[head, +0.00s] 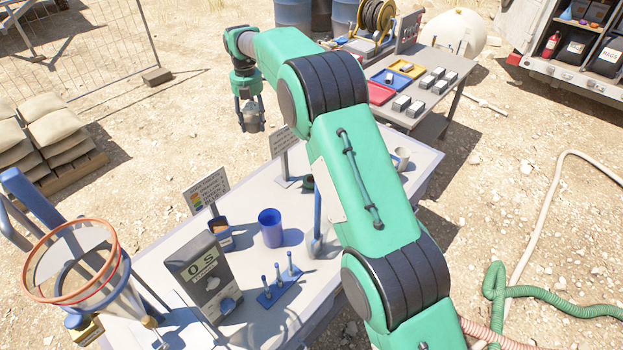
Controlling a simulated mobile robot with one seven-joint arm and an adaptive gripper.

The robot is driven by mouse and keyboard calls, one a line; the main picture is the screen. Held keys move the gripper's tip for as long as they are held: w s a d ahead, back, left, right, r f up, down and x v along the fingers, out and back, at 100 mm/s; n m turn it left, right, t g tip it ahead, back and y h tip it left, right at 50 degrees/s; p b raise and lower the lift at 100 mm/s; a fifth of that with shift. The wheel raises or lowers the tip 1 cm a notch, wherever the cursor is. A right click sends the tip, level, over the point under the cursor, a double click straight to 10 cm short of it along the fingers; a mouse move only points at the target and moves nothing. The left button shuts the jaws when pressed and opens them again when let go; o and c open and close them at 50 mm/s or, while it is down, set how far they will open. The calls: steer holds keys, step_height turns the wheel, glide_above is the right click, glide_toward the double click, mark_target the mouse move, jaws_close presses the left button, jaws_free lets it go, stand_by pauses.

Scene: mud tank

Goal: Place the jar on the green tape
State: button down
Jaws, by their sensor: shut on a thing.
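My gripper (250,112) hangs pointing down at the upper left, above and behind the far edge of the grey table (408,186). Its fingers are shut on a small greyish jar (252,122), which is held upright in the air. I cannot make out what is in the jar. I cannot clearly see any green tape; a small dark green patch shows on the table beside my arm, too small to identify. My arm crosses the picture and hides much of the table's right part.
On the table stand a blue cup (271,228), a dark grey box (201,277), a blue stand with pegs (279,286), signs (206,189) and a pale cup (402,159). A large sieve funnel (72,262) rises at left. A second table (449,66) holds coloured trays.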

steer(key=w+d+m+p, duration=0.2)
steer(key=w+d+m, duration=0.15)
steer(key=d, duration=1.55)
glide_above(307, 183)
step_height(307, 183, down, 22)
steer(key=shift+f+n, duration=0.25)
steer(key=shift+f, duration=0.1)
steer(key=shift+f, duration=3.1)
steer(key=shift+f, duration=1.9)
steer(key=shift+f, duration=0.15)
